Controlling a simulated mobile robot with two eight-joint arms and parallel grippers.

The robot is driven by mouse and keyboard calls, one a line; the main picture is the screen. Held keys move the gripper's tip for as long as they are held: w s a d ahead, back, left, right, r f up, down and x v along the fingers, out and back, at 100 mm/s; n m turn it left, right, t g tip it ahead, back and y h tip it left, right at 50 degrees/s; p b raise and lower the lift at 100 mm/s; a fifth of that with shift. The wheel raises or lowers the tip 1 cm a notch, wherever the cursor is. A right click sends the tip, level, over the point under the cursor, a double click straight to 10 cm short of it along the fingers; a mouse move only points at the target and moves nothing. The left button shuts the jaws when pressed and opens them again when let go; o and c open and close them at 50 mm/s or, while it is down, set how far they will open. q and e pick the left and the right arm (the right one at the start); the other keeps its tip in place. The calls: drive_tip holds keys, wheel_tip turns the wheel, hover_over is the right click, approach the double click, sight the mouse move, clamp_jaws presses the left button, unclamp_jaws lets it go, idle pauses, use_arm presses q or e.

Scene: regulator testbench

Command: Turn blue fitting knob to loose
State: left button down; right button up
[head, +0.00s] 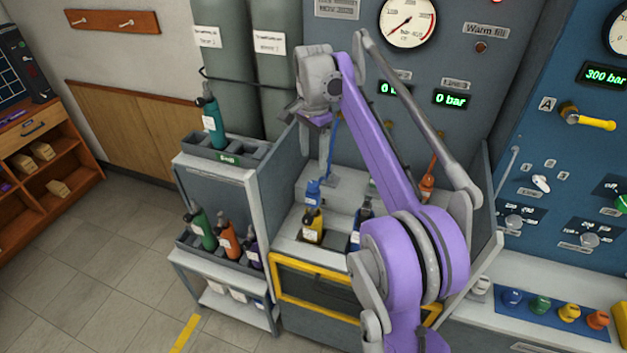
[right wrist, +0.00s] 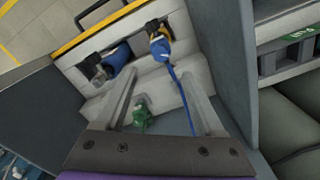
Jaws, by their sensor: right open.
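The blue fitting (head: 314,191) with its knob sits at the top of a yellow cylinder (head: 312,224) in the fill bay. In the right wrist view the blue fitting (right wrist: 170,68) shows at the end of a blue hose (right wrist: 182,98), on the yellow cylinder (right wrist: 158,42). My right gripper (right wrist: 160,75) is open and empty. The fitting lies ahead of its fingertips, nearer the right-hand finger, with no clear contact. My left gripper is not in view.
A blue cylinder (right wrist: 118,57) stands beside the yellow one. A green fitting (right wrist: 141,115) shows between the fingers. Grey bay walls (right wrist: 238,70) flank the gripper. A rack (head: 205,165) with several cylinders stands to the left. An orange fitting (head: 428,185) is at the right.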

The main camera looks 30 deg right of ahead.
sight(313, 183)
wheel_tip(313, 183, down, 10)
drive_tip(key=shift+a+r+b, duration=0.1)
drive_tip(key=shift+r+b, duration=0.15)
drive_tip(key=shift+b, duration=0.2)
clamp_jaws()
